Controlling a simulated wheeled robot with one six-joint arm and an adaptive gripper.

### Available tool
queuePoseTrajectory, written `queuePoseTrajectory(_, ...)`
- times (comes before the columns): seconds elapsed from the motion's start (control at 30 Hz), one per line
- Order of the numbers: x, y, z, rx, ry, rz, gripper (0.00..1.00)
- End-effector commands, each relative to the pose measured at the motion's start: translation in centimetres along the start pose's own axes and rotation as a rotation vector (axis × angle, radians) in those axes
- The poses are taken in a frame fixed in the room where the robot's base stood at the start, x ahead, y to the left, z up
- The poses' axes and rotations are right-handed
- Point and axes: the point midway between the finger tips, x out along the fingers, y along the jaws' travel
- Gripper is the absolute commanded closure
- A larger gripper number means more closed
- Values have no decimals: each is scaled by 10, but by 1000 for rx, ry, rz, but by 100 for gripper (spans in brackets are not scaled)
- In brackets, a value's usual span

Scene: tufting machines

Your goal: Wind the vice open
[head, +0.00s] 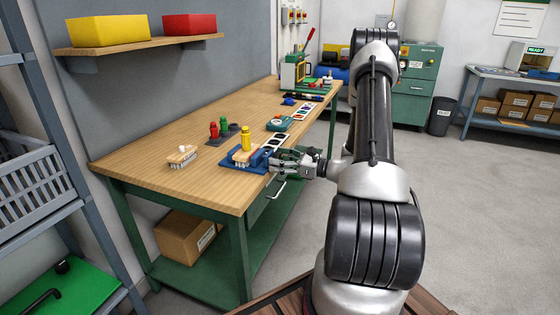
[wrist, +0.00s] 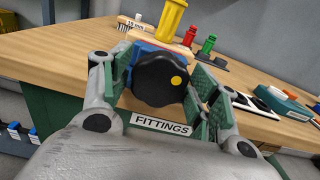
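The blue vice (head: 234,166) sits at the front edge of the wooden workbench. Its black round knob (wrist: 160,80) with a yellow dot faces the wrist camera. A yellow peg-shaped piece (head: 246,138) stands upright at the vice; it also shows in the wrist view (wrist: 172,18). My gripper (head: 283,162) reaches the vice from the right. In the wrist view its green finger pads (wrist: 160,86) lie on the left and right of the knob, with no clear gap on either side. The jaws are mostly hidden behind the knob.
A drawer labelled FITTINGS (wrist: 160,125) is just below the knob.

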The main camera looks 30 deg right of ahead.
Motion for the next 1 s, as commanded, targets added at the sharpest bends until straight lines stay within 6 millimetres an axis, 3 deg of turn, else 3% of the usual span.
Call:
queuePoseTrajectory(0.03, 0, 0, 0, 0, 0, 0, 55)
queuePoseTrajectory(0.13, 0, 0, 0, 0, 0, 0, 74)
queuePoseTrajectory(0.57, 0, 0, 0, -63, 0, 0, 74)
queuePoseTrajectory(1.0, 0, 1, 0, -411, 0, 0, 74)
